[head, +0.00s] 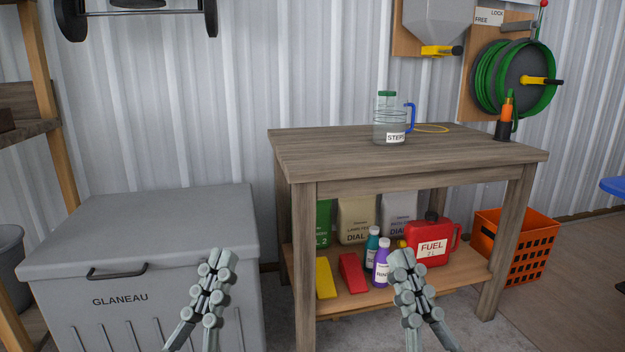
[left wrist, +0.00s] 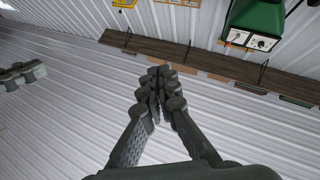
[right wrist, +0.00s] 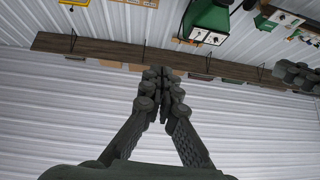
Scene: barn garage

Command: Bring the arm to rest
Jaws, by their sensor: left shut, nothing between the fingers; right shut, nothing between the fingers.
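My left gripper (head: 221,262) stands upright in front of the grey chest in the head view, shut and empty. It also shows shut in the left wrist view (left wrist: 162,75). My right gripper (head: 402,262) stands upright in front of the wooden table's lower shelf in the head view, shut and empty. It also shows shut in the right wrist view (right wrist: 160,76). Neither gripper holds anything, and the two are well apart.
A wooden table (head: 330,155) bears a glass jar (head: 386,128). Its lower shelf holds a red fuel can (head: 432,240), bottles and bags. A grey chest (head: 150,225) stands left, an orange crate (head: 515,245) right. A green hose reel (head: 515,78) hangs on the wall.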

